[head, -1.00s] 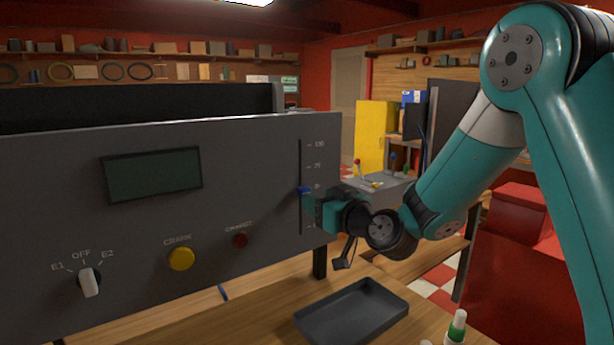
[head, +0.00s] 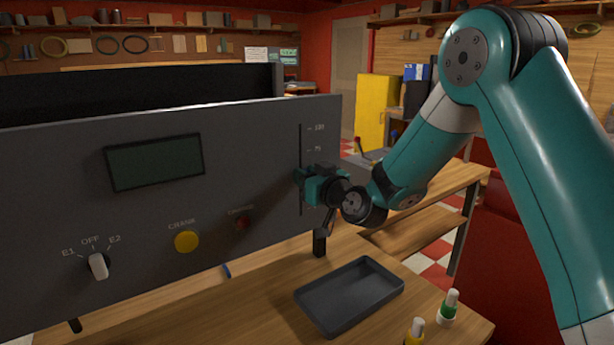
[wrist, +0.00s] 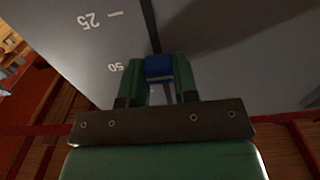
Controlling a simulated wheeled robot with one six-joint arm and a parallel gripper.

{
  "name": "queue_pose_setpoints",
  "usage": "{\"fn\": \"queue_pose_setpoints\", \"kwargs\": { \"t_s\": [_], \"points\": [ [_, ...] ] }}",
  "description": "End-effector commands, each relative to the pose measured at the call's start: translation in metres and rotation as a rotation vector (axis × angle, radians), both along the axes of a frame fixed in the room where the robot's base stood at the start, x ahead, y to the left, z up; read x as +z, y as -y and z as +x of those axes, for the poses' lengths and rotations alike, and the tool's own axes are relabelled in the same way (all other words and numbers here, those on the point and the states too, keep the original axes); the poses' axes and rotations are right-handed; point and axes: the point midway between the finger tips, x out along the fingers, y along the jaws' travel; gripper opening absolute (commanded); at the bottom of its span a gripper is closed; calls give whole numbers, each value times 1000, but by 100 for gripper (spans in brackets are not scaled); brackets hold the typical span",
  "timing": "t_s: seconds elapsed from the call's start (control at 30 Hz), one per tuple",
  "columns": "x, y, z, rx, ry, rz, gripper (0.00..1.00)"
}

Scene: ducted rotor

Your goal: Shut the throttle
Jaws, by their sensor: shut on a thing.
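The throttle is a vertical slot (head: 301,145) at the right end of a grey panel (head: 60,190), with number marks beside it. Its blue slider knob (wrist: 159,66) sits between the two green fingers in the wrist view, about level with the 50 mark (wrist: 116,68). The 25 mark (wrist: 100,20) is farther up that picture. My gripper (head: 302,177) is shut on the knob at the panel face. In the head view the gripper hides the knob and the lower marks.
The panel also carries a dark screen (head: 155,162), a selector knob (head: 98,266), a yellow crank button (head: 187,241) and a red button (head: 242,223). A dark tray (head: 350,292) and bottles (head: 449,307) stand on the wooden bench below.

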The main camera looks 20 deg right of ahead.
Motion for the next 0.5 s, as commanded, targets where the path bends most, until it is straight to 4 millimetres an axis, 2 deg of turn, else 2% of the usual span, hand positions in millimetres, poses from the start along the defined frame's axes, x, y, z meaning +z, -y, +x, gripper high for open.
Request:
{"fn": "queue_pose_setpoints", "kwargs": {
  "t_s": [0.23,0.5],
  "points": [
    [-11,0,0,1,0,1,0],
    [-51,0,-1,1,-1,0,0]
  ]
}}
